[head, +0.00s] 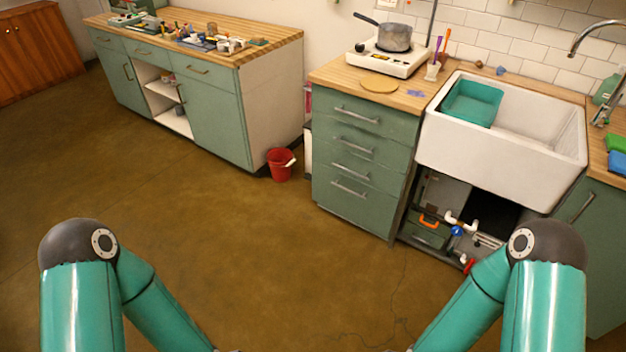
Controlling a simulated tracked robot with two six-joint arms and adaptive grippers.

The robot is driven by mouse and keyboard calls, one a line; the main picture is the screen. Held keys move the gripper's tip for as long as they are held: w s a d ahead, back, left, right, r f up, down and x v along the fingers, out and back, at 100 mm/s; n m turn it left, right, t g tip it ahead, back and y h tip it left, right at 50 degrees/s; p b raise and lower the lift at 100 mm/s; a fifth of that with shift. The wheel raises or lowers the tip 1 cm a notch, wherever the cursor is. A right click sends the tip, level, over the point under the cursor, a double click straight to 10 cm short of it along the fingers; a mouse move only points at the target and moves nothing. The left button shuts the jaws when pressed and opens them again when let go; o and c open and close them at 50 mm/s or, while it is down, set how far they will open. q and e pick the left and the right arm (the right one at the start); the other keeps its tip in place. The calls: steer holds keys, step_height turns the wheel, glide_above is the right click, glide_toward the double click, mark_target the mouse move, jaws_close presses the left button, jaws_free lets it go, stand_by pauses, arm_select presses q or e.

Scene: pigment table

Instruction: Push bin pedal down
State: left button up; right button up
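A small red bucket (280,168) stands on the floor beside the end of the left cabinet, with a white piece at its right rim. Just right of it, a narrow white object (308,152) shows in the gap between the two cabinet runs, mostly hidden by the drawer unit. I cannot tell whether either is the bin, and no pedal can be made out. Both my teal arms reach down past the bottom edge of the head view, so neither gripper shows.
A green drawer unit (362,160) bears a hot plate (385,62) with a pot (394,38). A white sink (490,150) stands right of it, with open pipework (450,225) below. A long cabinet (215,115) stands left. The brown floor (230,240) before me is largely clear.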

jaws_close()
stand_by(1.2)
